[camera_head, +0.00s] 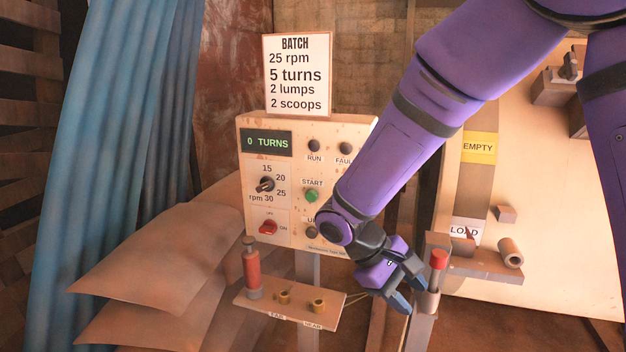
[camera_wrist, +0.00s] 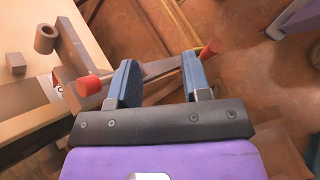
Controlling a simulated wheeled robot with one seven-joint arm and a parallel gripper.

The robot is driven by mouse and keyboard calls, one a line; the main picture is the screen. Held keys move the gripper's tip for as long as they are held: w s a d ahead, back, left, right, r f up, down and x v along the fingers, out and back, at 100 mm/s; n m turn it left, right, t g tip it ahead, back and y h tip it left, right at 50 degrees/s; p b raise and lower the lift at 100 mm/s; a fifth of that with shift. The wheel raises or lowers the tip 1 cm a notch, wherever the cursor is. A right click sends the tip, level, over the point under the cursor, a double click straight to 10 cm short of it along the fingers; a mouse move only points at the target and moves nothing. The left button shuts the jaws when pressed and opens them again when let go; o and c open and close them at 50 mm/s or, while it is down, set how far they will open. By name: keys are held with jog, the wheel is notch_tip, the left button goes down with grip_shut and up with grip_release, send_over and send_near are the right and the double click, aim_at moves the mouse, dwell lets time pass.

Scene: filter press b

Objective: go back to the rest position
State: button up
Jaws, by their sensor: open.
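My gripper (camera_head: 408,292) hangs at the end of my purple arm, in front of the post to the right of the control panel (camera_head: 290,135). In the wrist view my gripper (camera_wrist: 160,84) shows two blue fingers spread apart, with nothing held between them. A red-tipped handle (camera_head: 438,260) stands just right of the fingers in the head view. In the wrist view a red knob (camera_wrist: 88,86) lies beside the left finger and another red knob (camera_wrist: 211,49) beyond the right finger. I cannot tell whether the fingers touch either.
The panel reads "0 TURNS" under a batch sign (camera_head: 298,75). A small shelf (camera_head: 290,312) holds a red cylinder (camera_head: 252,272) and two brass cups. A board at right carries an "EMPTY" label (camera_head: 479,147), a "LOAD" label (camera_head: 465,232) and a tube (camera_head: 510,253). Sacks (camera_head: 150,255) lie left.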

jog(key=s+d+r+m+t+y, duration=0.3)
jog(key=s+d+r+t+y, duration=0.1)
jog(key=s+d+r, duration=0.3)
jog(key=s+d+r+m+t+y, duration=0.4)
jog(key=s+d+r, duration=0.3)
jog(key=r, duration=0.4)
jog(key=shift+s+r, duration=0.3)
jog(key=shift+r, duration=0.05)
